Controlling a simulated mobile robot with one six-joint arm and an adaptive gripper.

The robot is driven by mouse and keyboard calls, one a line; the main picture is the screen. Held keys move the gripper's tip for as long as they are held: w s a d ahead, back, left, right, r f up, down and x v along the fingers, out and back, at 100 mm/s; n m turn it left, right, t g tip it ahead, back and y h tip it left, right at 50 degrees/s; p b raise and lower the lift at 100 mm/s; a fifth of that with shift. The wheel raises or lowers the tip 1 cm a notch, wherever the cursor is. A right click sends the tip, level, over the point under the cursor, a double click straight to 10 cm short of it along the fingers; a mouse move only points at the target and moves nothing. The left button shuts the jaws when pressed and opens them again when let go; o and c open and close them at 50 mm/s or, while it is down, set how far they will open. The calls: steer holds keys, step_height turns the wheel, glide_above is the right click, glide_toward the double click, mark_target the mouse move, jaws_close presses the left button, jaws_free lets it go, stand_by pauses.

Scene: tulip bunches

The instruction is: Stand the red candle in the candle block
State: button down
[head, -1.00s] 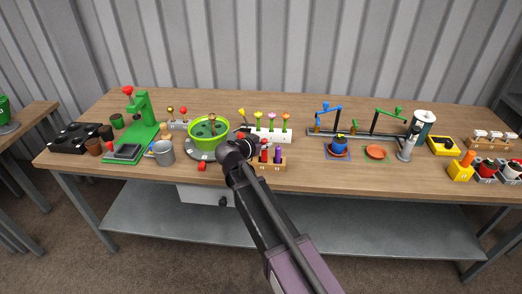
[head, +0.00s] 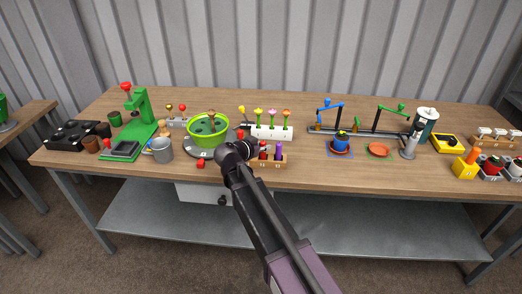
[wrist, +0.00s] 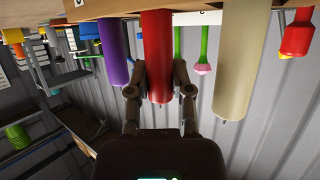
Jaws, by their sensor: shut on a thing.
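The red candle (wrist: 156,45) is between the two fingers of my gripper (wrist: 159,78), which is shut on it, in the upside-down wrist view. Its far end reaches the wooden candle block (wrist: 100,9); I cannot tell whether it is seated in a hole. A purple candle (wrist: 113,48) stands in the block beside it. A cream candle (wrist: 233,62) is on the other side. In the head view my gripper (head: 254,150) is at the left of the block (head: 270,163), partly hiding it, with the red candle (head: 264,147) and purple candle (head: 278,153) showing.
Behind the block is a white holder (head: 272,133) with several flowers. A green bowl (head: 208,128) on a grey disc stands to the left, with a small red thing (head: 201,164) in front. Bare tabletop (head: 305,160) lies to the right of the block.

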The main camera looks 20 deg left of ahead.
steer(key=shift+f, duration=0.25)
steer(key=c, duration=0.8)
jaws_free()
steer(key=shift+r, duration=0.2)
steer(key=shift+r, duration=0.1)
steer(key=p+v, duration=0.4)
steer(key=v, duration=0.8)
steer(key=shift+p, duration=0.3)
steer(key=shift+w, duration=0.1)
steer(key=shift+d, duration=0.1)
